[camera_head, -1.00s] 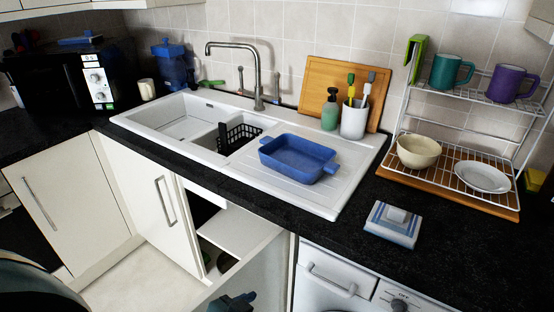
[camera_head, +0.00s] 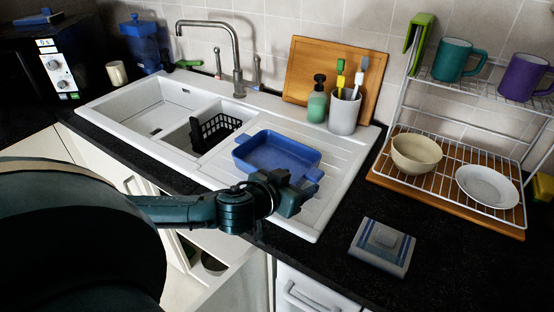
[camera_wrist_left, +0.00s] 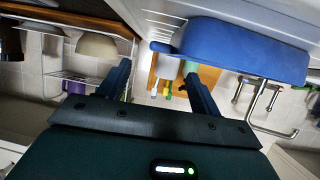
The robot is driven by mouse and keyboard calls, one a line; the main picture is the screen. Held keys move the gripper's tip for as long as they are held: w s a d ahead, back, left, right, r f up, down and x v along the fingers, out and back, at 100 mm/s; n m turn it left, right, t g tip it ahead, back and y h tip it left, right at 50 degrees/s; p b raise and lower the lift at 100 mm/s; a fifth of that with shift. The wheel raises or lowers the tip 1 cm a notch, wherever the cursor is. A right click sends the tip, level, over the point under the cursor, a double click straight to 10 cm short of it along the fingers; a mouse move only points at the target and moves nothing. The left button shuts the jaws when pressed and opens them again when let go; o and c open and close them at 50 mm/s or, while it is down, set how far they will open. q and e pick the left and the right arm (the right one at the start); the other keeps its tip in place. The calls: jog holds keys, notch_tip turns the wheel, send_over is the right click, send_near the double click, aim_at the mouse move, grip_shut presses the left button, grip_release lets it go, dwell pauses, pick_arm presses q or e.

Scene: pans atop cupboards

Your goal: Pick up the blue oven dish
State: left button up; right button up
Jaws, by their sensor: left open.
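The blue oven dish (camera_head: 277,152) sits on the white draining board to the right of the sink. In the left wrist view the picture is turned over. The dish (camera_wrist_left: 245,50) shows large at upper right, and my left gripper (camera_wrist_left: 160,78) has its two fingers spread with nothing held between them. I cannot tell whether a finger touches the dish. My right gripper is not in view.
The sink (camera_head: 150,112) with a black basket (camera_head: 215,130) lies left of the dish. A white cup with brushes (camera_head: 344,112) and a green soap bottle (camera_head: 317,103) stand behind it. A dish rack (camera_head: 450,180) is at right.

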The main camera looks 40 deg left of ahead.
aim_at(314, 172)
pick_arm(q)
jog(key=p+x, duration=0.1)
jog(key=x, duration=0.6)
jog(key=shift+w, duration=0.1)
jog(key=shift+f, duration=0.1)
grip_shut()
dwell(0.7)
